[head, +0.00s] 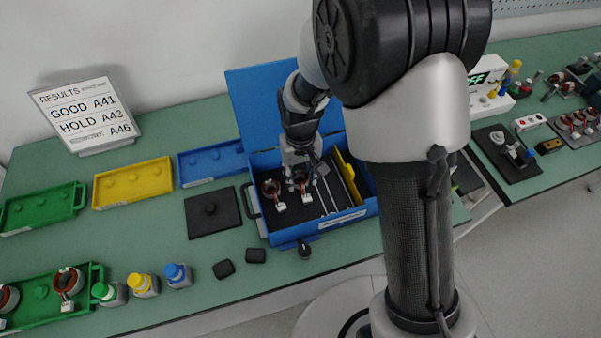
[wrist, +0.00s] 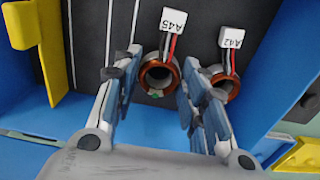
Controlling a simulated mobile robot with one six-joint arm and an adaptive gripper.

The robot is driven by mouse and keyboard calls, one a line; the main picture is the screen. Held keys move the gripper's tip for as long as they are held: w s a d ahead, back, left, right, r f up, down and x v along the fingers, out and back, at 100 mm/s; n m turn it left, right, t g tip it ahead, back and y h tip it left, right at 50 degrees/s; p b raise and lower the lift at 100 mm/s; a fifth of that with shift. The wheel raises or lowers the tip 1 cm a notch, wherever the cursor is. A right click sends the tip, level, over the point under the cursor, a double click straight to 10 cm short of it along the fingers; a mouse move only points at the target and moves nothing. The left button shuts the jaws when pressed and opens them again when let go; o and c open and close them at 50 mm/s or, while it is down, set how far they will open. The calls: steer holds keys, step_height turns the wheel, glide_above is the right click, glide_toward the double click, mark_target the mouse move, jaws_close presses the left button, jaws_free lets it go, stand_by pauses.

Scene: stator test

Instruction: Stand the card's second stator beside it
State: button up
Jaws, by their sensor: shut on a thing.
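My gripper (head: 298,178) is down inside the open blue case (head: 265,232). In the wrist view my gripper (wrist: 162,62) has one finger on each side of a copper-wound stator tagged A45 (wrist: 158,76) and is shut on it. A second stator, tagged A42 (wrist: 226,84), stands beside it in the case, to the right in the wrist view and to the left in the head view (head: 270,187). The results card (head: 86,113) stands at the back left and reads GOOD A41, HOLD A43 and a third line with A46.
Green (head: 42,208), yellow (head: 132,182) and blue (head: 211,159) trays line the bench. A black pad (head: 213,213) lies left of the case. A front green tray (head: 40,313) holds stators with unreadable tags, near coloured-cap bottles (head: 145,286). A yellow piece (head: 346,175) stands in the case.

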steer(key=shift+f, duration=0.3)
steer(key=o, duration=1.2)
step_height(320, 180, up, 12)
stand_by(0.7)
